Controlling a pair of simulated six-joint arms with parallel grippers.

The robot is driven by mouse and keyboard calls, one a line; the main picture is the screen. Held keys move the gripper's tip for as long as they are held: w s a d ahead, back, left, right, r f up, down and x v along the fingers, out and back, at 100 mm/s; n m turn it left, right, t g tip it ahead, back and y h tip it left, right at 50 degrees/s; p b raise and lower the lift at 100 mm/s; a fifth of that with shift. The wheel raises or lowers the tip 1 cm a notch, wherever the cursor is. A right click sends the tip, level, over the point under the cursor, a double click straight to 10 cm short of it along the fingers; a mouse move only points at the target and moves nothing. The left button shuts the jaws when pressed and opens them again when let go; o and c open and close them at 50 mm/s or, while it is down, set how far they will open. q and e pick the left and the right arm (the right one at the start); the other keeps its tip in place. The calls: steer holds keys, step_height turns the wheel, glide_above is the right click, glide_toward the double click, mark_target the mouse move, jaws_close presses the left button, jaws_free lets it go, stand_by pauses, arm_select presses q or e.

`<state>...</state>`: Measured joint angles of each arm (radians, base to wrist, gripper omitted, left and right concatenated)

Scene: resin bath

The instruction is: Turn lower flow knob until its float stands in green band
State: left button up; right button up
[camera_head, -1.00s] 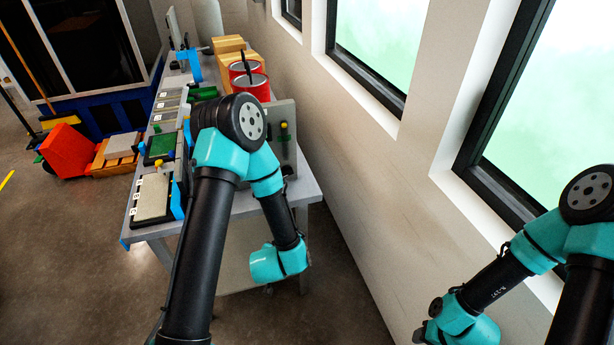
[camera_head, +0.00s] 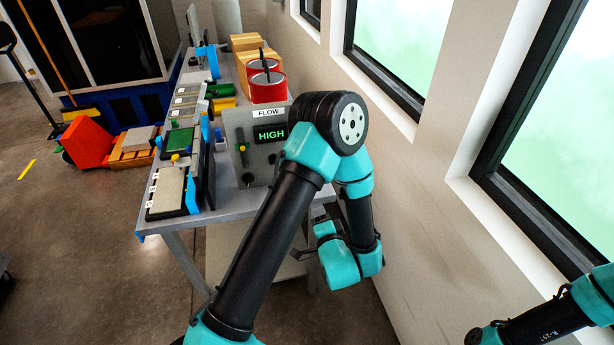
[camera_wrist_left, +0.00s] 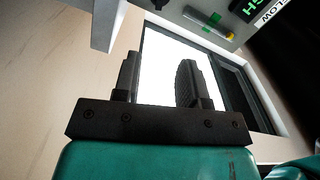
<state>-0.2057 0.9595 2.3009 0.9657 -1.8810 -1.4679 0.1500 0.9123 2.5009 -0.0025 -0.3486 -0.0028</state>
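The grey flow panel (camera_head: 230,120) stands on the bench with a "FLOW" label (camera_head: 268,112) and a display (camera_head: 271,134) reading HIGH in green. An upright flow tube (camera_head: 241,145) with green on it is at the panel's left; the float's exact height is too small to tell. A dark knob (camera_head: 248,179) sits low on the panel, below the tube. My left gripper (camera_head: 301,256) is below and right of the panel, apart from it. In the left wrist view its two fingers (camera_wrist_left: 158,75) are apart with nothing between them, and the tube (camera_wrist_left: 212,32) shows beyond. My right gripper is out of view.
Red cans (camera_head: 267,88) and wooden blocks (camera_head: 245,42) stand behind the panel. Trays (camera_head: 166,191) line the bench's left side. The wall and windows (camera_head: 398,40) are close on the right. The bench's front edge (camera_head: 180,224) lies near my left arm.

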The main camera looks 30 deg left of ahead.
arm_select(q)
steer(key=shift+w, duration=0.1)
steer(key=x, duration=1.7)
steer(key=shift+w+a+f, duration=0.1)
steer(key=shift+w, duration=0.05)
steer(key=shift+c, duration=0.2)
jaws_close()
